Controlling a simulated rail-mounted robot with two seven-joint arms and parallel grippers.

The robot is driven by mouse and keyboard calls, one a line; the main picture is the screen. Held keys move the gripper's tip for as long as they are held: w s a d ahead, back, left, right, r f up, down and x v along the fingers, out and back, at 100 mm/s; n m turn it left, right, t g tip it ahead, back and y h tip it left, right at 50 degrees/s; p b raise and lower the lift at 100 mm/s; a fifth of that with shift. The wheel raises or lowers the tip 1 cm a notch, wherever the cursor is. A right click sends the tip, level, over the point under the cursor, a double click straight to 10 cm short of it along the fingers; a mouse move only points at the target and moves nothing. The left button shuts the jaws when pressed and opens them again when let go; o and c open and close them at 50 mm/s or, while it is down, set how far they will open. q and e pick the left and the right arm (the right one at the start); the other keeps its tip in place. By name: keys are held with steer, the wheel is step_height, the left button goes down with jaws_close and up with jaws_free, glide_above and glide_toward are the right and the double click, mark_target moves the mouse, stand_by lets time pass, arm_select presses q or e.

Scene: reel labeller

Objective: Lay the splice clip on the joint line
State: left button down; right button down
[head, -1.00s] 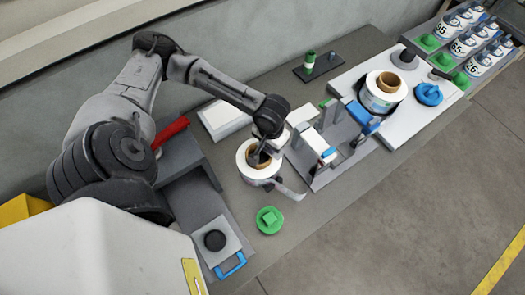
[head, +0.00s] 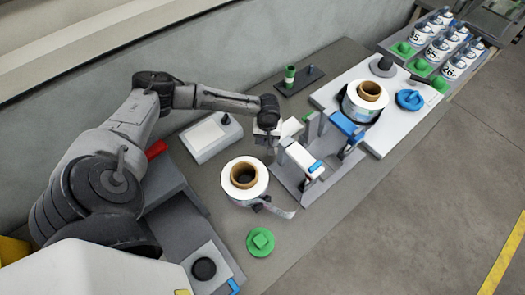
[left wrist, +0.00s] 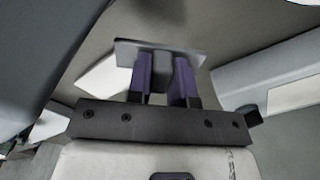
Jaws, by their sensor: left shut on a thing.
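My left gripper (head: 274,152) is in the head view beside the near end of the grey splicing fixture (head: 280,181). In the left wrist view its two purple fingers (left wrist: 162,78) are shut on a grey block with a flat plate, which looks like the splice clip (left wrist: 160,47). In the head view the clip is too small to make out. The gripper is above the bench, past the near label reel (head: 236,190) and apart from it. The joint line cannot be made out.
The near reel trails a loose strip (head: 279,210). A green knobbed piece (head: 260,242) lies in front. A second reel (head: 366,100) sits on the white labeller (head: 412,118) with a blue knob (head: 409,99). A white-topped box (head: 211,136) stands behind left.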

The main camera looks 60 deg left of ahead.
arm_select(q)
steer(key=shift+f+b, duration=0.3)
steer(key=shift+f, duration=2.4)
steer(key=shift+f, duration=0.15)
steer(key=c, duration=1)
jaws_free()
step_height(320, 180, up, 11)
steer(key=shift+f+p, duration=0.1)
steer(key=shift+p, duration=0.45)
steer(key=shift+o, duration=0.4)
steer(key=shift+r, duration=0.8)
